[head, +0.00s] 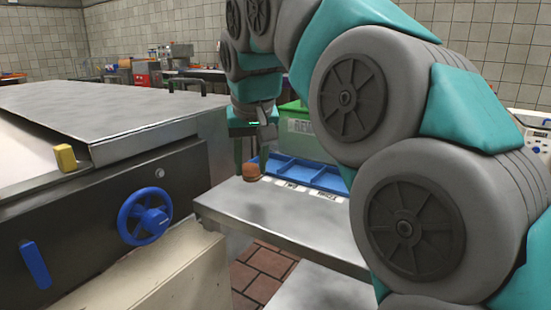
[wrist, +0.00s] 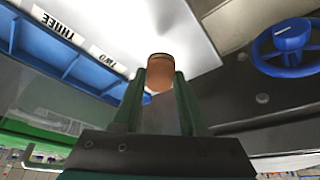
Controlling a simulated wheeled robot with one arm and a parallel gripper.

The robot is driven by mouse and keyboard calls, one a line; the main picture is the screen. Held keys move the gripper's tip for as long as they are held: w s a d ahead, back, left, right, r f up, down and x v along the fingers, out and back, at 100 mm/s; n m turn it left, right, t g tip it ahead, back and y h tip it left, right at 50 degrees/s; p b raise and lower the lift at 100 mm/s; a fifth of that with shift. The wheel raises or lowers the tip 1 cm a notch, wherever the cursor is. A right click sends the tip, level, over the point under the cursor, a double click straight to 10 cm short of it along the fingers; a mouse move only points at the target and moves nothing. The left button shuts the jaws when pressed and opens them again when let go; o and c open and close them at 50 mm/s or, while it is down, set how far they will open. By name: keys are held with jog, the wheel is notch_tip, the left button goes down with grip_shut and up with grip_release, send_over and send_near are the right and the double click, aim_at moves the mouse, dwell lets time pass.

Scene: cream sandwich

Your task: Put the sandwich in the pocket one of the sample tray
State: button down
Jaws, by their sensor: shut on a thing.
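The sandwich (head: 251,170) is a small round brown piece held between the green fingers of my gripper (head: 251,160). The wrist view shows the sandwich (wrist: 159,75) gripped at the fingertips (wrist: 160,88). The sample tray (head: 300,172) is blue with divided pockets and white labels on the front. The labels TWO and THREE can be read, and in the wrist view the tray (wrist: 80,68) lies to the left. The sandwich is by the tray's left end in the head view; its exact height is unclear. Pocket one is largely hidden by my gripper and sandwich.
The tray stands on a steel table (head: 285,212), with bare surface in front. A green crate (head: 298,128) stands behind the tray. To the left is a large steel machine (head: 110,105) with a blue handwheel (head: 145,216). My arm covers the right side.

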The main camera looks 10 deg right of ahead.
jog(key=p, duration=0.3)
send_over(271, 165)
jog(key=s, duration=0.2)
jog(key=shift+x, duration=0.75)
jog(key=shift+s+f, duration=0.1)
jog(key=shift+f, duration=1.7)
jog(key=shift+f+b, duration=0.1)
jog(key=shift+b, duration=0.2)
jog(key=shift+c, duration=2.2)
grip_release()
jog(key=p+v, duration=0.1)
jog(key=v, duration=1.1)
